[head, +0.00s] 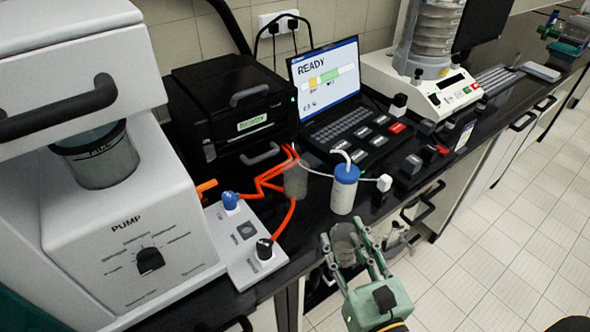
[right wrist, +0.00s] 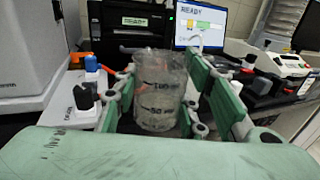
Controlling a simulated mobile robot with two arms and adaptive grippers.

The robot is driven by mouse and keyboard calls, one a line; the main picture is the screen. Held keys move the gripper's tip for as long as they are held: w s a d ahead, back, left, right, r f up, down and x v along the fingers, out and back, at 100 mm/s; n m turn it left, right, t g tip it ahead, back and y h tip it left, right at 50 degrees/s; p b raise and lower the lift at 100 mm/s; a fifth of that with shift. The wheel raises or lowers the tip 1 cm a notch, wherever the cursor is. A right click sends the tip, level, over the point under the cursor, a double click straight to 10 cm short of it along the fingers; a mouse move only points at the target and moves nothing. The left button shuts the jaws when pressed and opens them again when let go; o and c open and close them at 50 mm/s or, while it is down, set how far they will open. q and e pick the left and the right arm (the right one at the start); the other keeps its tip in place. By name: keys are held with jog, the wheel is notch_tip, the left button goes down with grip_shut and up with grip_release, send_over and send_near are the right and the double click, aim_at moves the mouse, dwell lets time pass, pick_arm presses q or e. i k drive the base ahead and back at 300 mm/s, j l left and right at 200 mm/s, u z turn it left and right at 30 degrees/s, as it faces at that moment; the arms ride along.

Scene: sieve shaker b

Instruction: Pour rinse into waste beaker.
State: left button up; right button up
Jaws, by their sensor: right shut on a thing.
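My right gripper (head: 357,246) is shut on a clear glass beaker (head: 343,243) in front of the bench's front edge. In the right wrist view the beaker (right wrist: 160,92) stands roughly upright between the green fingers, with dark volume marks on its wall. How much liquid it holds I cannot tell. A small translucent vessel (head: 296,180) stands on the bench by the orange tubes; I cannot tell whether it is the waste beaker. A white bottle with a blue cap (head: 344,188) stands to its right, behind the held beaker. My left gripper is not in view.
The white pump unit (head: 130,235) with a clear jar (head: 97,160) fills the left. A black printer (head: 232,108), a laptop (head: 330,85) reading READY and a sieve shaker (head: 420,75) line the wall. Orange tubes (head: 270,180) and a switch panel (head: 245,245) crowd the bench.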

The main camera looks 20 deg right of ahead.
aim_at(296, 171)
jog(key=l+u, duration=1.1)
jog(key=k+j, duration=0.05)
jog(key=j, duration=0.05)
